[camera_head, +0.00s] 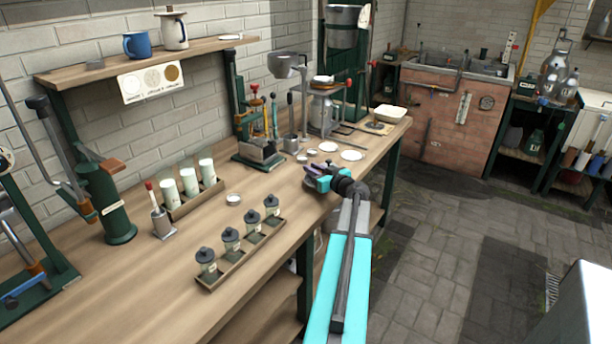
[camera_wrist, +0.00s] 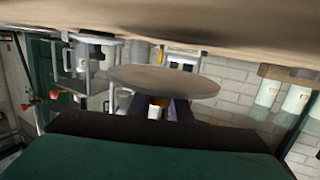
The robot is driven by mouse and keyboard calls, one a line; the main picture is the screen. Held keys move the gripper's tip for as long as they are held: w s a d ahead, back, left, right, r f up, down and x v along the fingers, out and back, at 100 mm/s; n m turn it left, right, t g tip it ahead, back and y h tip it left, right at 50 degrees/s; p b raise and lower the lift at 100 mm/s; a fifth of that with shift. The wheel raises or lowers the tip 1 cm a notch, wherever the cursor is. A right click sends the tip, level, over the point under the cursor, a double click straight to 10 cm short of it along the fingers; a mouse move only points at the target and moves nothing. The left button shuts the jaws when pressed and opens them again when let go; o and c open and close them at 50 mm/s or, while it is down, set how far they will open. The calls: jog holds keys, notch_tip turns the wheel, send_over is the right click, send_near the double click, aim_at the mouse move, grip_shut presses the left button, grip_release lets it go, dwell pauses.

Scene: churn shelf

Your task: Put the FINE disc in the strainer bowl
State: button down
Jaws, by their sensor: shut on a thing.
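My gripper (camera_head: 316,176) is out over the front edge of the bench in the head view. In the wrist view, which looks upside down, my gripper's dark fingers (camera_wrist: 170,108) are shut on a flat round grey-brown disc (camera_wrist: 163,82). No lettering shows on the disc, so I cannot read whether it is FINE. A grey metal bowl (camera_head: 283,66) on a stand at the back of the bench may be the strainer bowl; I cannot be sure. Pale round discs (camera_head: 327,147) and (camera_head: 351,155) lie flat on the bench beyond my gripper.
A cream dish (camera_head: 390,113) stands at the bench's far end. A green press (camera_head: 258,150) stands behind my gripper. A rack of lidded jars (camera_head: 240,250) and a tray of white bottles (camera_head: 190,190) are to the left. The bench (camera_head: 285,190) is bare between jars and gripper.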

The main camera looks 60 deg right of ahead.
aim_at(306, 176)
jog(key=shift+w+a+p, duration=0.15)
jog(key=shift+w+p, duration=0.05)
jog(key=shift+w, duration=0.4)
jog(key=shift+w+a+p, duration=0.15)
jog(key=shift+w+p, duration=0.05)
jog(key=shift+w, duration=0.35)
jog(key=shift+w+f, duration=0.15)
jog(key=shift+f, duration=0.15)
jog(key=shift+f+p, duration=0.35)
jog(key=shift+f, duration=0.35)
jog(key=shift+f+b, duration=0.7)
jog(key=shift+f+b, duration=0.2)
jog(key=shift+b, duration=0.3)
jog(key=c, duration=1.6)
grip_release()
jog(key=shift+c, duration=0.2)
jog(key=shift+r+p, duration=0.15)
jog(key=shift+p, duration=1.3)
